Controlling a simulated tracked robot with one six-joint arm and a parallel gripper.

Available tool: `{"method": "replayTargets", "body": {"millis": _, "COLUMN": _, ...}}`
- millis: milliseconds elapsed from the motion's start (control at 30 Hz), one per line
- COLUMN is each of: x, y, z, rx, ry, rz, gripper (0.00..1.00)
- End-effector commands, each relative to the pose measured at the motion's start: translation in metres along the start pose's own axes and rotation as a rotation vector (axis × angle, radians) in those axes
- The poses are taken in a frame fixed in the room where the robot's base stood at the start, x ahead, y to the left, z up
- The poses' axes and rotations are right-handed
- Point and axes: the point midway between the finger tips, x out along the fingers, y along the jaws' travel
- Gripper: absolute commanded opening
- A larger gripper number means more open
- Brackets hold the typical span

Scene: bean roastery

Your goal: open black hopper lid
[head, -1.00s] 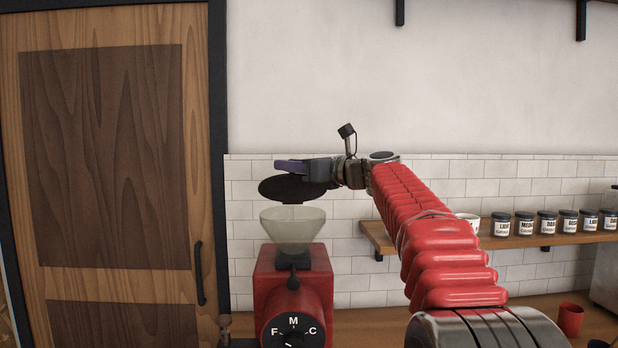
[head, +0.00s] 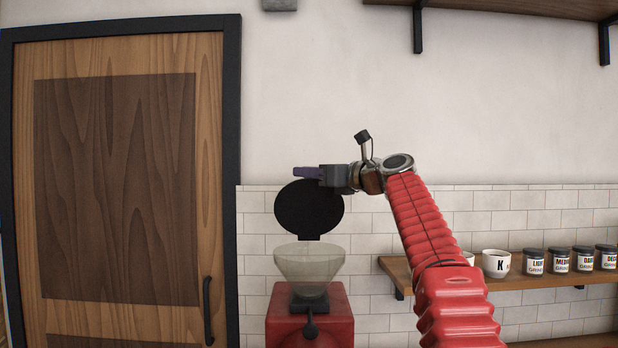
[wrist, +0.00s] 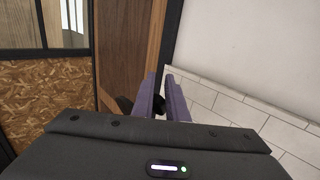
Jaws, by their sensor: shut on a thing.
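The black hopper lid (head: 308,212) stands raised, nearly upright, above the back of the clear hopper (head: 308,262) on the red grinder (head: 310,318). Its round face shows in the head view, and the hopper mouth is uncovered. My gripper (head: 300,172), with purple fingers, is at the lid's upper edge and shut on it. In the wrist view, my gripper (wrist: 160,85) has a small dark part of the lid (wrist: 159,103) between its fingers. The exact contact is mostly hidden.
A wooden door (head: 118,185) with a black frame and handle (head: 208,310) is at the left. A wooden shelf (head: 500,284) at the right holds a white mug (head: 496,263) and several labelled jars (head: 560,261).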

Motion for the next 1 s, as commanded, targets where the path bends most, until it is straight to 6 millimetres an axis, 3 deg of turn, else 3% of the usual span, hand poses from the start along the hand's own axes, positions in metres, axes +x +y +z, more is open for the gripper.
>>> {"method": "replayTargets", "body": {"millis": 33, "x": 0.005, "y": -0.020, "z": -0.028, "rx": 0.014, "ry": 0.038, "rz": -0.018, "gripper": 0.00}}
{"method": "replayTargets", "body": {"millis": 200, "x": 0.007, "y": -0.021, "z": -0.028, "rx": 0.015, "ry": 0.039, "rz": -0.016, "gripper": 0.00}}
{"method": "replayTargets", "body": {"millis": 300, "x": 0.007, "y": -0.021, "z": -0.027, "rx": 0.015, "ry": 0.040, "rz": -0.015, "gripper": 0.00}}
{"method": "replayTargets", "body": {"millis": 433, "x": 0.007, "y": -0.021, "z": -0.027, "rx": 0.015, "ry": 0.041, "rz": -0.014, "gripper": 0.10}}
{"method": "replayTargets", "body": {"millis": 467, "x": 0.001, "y": -0.010, "z": -0.004, "rx": 0.000, "ry": 0.008, "rz": -0.008, "gripper": 0.12}}
{"method": "replayTargets", "body": {"millis": 933, "x": -0.005, "y": -0.005, "z": -0.001, "rx": -0.001, "ry": 0.006, "rz": -0.002, "gripper": 0.45}}
{"method": "replayTargets", "body": {"millis": 1000, "x": -0.009, "y": -0.005, "z": 0.000, "rx": -0.001, "ry": 0.004, "rz": -0.002, "gripper": 0.45}}
